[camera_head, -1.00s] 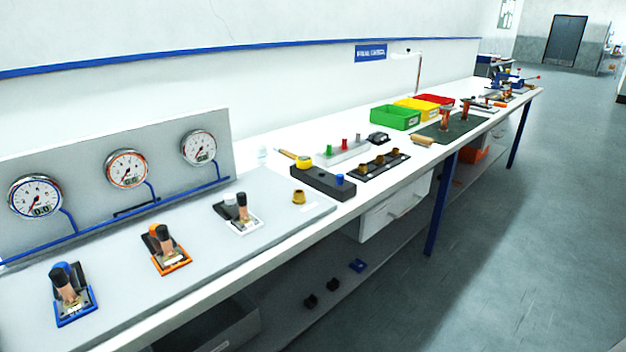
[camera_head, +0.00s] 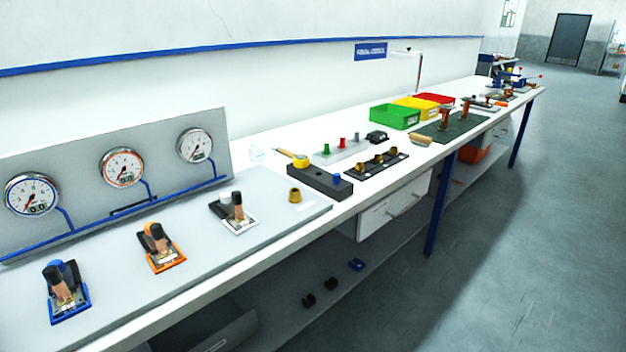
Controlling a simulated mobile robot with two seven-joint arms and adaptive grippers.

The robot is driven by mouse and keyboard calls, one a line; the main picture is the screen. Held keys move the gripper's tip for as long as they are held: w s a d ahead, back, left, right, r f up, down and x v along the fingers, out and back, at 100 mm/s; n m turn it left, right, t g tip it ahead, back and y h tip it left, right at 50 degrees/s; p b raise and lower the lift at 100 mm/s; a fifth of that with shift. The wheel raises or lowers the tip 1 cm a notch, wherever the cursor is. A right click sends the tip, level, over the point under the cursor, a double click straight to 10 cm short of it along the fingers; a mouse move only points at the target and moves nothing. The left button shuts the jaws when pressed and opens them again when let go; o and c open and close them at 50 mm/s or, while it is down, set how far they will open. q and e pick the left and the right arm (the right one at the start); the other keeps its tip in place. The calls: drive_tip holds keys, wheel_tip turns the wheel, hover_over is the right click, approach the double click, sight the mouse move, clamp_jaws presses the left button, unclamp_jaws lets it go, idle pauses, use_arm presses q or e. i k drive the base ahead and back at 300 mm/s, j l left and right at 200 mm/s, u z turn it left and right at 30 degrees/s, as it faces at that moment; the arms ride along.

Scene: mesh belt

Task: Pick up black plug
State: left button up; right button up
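Two small black pieces lie on the lower shelf under the bench, one at the front left (camera_head: 308,300) and one just behind it (camera_head: 331,284). They may be black plugs, but they are too small and dark to tell. A blue piece (camera_head: 356,265) lies farther along that shelf. On the bench, a dark block (camera_head: 318,183) holds a blue plug (camera_head: 337,179). A pale strip (camera_head: 350,152) behind it holds a green plug (camera_head: 325,149) and two red plugs (camera_head: 342,142). Neither of my grippers is in view.
A grey panel with three gauges (camera_head: 122,167) stands at the left, with blue, orange and white lever units (camera_head: 163,250) before it. Green, yellow and red bins (camera_head: 394,117) stand farther back. Floor at right is clear.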

sight(155, 229)
drive_tip(key=u, duration=0.6)
drive_tip(key=i+l+u, duration=0.1)
drive_tip(key=u, duration=0.35)
drive_tip(key=l+u, duration=0.2)
drive_tip(key=u, duration=0.2)
drive_tip(key=i+l+u, duration=0.1)
drive_tip(key=u, duration=0.35)
drive_tip(key=l+u, duration=0.3)
drive_tip(key=l, duration=0.2)
drive_tip(key=l+u, duration=0.3)
drive_tip(key=l, duration=0.15)
drive_tip(key=k, duration=0.05)
